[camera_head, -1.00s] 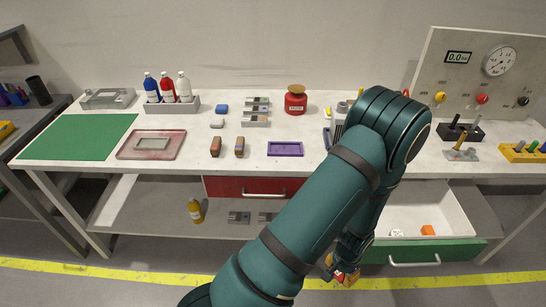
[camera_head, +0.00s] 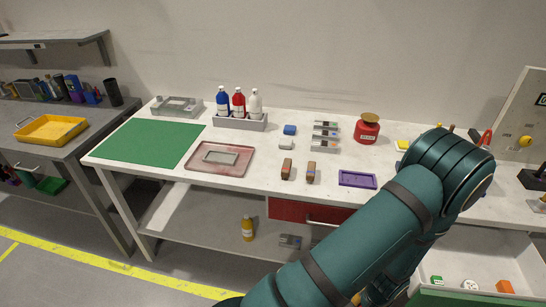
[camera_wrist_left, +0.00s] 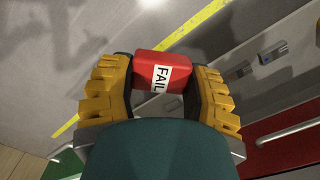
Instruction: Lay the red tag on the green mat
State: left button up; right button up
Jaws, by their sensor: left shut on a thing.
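In the head view my left arm crosses the lower right, and the gripper is mostly hidden at the bottom edge; I cannot see the tag there. The green mat (camera_head: 150,141) lies flat and bare on the left end of the white bench, well left of my arm. My right gripper is out of view.
A pinkish tray (camera_head: 207,168) lies just right of the mat. A grey fixture (camera_head: 178,106) and a rack of bottles (camera_head: 240,122) stand behind. Small blocks and a purple tray (camera_head: 357,180) lie farther right. An open drawer (camera_head: 475,262) is at lower right.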

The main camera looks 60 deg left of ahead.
aim_at(148, 148)
jog(key=k+j, duration=0.25)
jog(key=j, duration=0.2)
jog(key=k+j, duration=0.2)
jog(key=j, duration=0.3)
jog(key=k+j, duration=0.25)
jog(key=j, duration=0.2)
jog(key=k+j, duration=0.2)
jog(key=j, duration=0.3)
jog(key=k+j, duration=0.25)
jog(key=j, duration=0.2)
jog(key=k+j, duration=0.25)
jog(key=j, duration=0.25)
jog(key=k+j, duration=0.2)
jog(key=j, duration=0.25)
jog(key=k+j, duration=0.25)
jog(key=j, duration=0.25)
